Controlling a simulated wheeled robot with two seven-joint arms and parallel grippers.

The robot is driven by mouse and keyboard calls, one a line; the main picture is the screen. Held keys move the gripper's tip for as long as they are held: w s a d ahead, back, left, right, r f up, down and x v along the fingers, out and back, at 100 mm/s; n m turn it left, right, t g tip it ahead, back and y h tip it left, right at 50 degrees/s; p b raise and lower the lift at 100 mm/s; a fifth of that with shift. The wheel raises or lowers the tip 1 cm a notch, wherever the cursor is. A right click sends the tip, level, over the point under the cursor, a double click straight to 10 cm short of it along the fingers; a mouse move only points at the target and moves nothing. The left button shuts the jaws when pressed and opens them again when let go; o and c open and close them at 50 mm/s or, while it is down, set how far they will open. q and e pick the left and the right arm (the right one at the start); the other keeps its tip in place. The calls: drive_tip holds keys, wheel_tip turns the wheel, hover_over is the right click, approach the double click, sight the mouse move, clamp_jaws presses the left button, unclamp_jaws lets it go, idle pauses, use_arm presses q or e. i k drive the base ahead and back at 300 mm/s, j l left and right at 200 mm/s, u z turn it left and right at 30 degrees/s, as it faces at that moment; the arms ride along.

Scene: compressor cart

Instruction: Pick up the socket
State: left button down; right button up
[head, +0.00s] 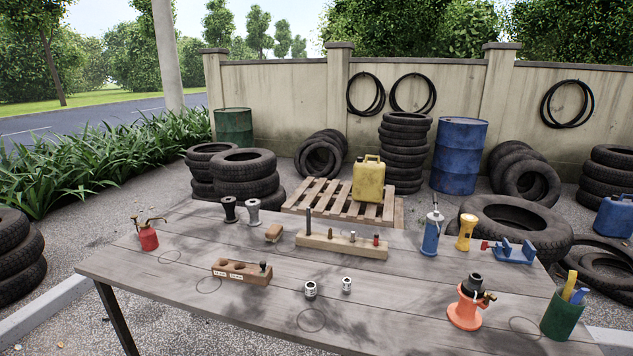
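Two small silvery metal sockets stand on the grey wooden table (390,310), near its front middle. The larger socket (310,289) is on the left, and the smaller socket (346,285) is just to its right, apart from it. To their left is a wooden block (241,275) with round recesses, small white labels and a dark piece at its right end. Behind the sockets is a long wooden rail (341,245) with several upright pegs or pieces. Neither of my grippers is in view.
An orange tool (466,306) and a green cup (561,315) stand at the right. A blue bottle (431,233), yellow flashlight (466,232) and blue vise (510,252) stand behind. A red oil can (148,238) is at left. Clear tabletop surrounds the sockets.

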sight(347, 282)
drive_tip(key=i+j+z, duration=0.25)
drive_tip(key=i, duration=0.2)
drive_tip(key=i+j+z, duration=0.3)
drive_tip(key=i+l, duration=0.05)
drive_tip(key=i, duration=0.05)
